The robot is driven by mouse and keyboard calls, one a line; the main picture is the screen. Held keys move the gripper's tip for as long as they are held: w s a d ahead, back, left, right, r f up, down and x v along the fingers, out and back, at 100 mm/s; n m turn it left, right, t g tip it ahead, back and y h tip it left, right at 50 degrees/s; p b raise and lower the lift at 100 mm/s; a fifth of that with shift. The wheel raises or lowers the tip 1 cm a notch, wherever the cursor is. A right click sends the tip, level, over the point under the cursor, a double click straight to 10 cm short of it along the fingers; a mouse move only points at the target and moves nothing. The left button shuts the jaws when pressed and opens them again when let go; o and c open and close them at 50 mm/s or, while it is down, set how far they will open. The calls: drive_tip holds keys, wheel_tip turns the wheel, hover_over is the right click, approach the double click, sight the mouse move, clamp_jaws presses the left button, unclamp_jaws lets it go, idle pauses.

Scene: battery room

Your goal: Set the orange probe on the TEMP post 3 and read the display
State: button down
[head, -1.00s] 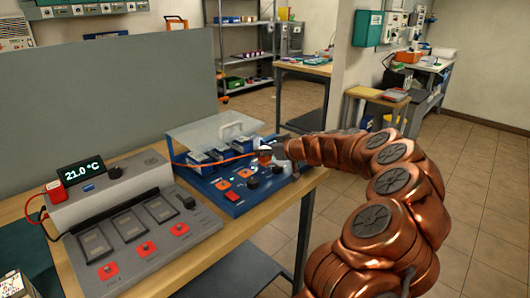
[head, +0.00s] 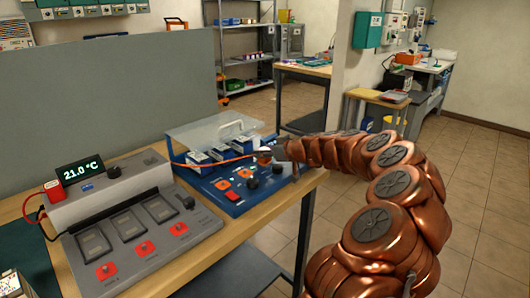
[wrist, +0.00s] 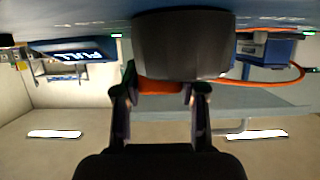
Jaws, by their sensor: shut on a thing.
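My gripper (head: 272,151) is over the right part of the blue battery unit (head: 222,200). The wrist view shows its fingers (wrist: 162,94) shut on an orange piece (wrist: 160,86), which I take for the orange probe. A large dark round body (wrist: 183,45) sits right beyond it; I cannot tell whether they touch. An orange cable (head: 222,162) runs across the unit towards the gripper and loops at the right of the wrist view (wrist: 298,72). Post labels are too small to read. The display (head: 80,171) on the grey unit reads 21.0 °C.
The grey unit (head: 140,232) with red buttons stands at the left, with a red plug (head: 54,190) on it. A clear raised cover (head: 215,132) is behind the gripper on the blue unit. A grey partition (head: 110,110) stands behind the bench.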

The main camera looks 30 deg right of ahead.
drive_tip(key=shift+f+b, duration=0.4)
drive_tip(key=shift+b, duration=0.05)
drive_tip(key=c, duration=0.9)
unclamp_jaws()
drive_tip(key=shift+c, duration=0.2)
drive_tip(key=shift+b+v, duration=1.9)
drive_tip(key=shift+v, duration=3.6)
drive_tip(key=shift+s, duration=0.1)
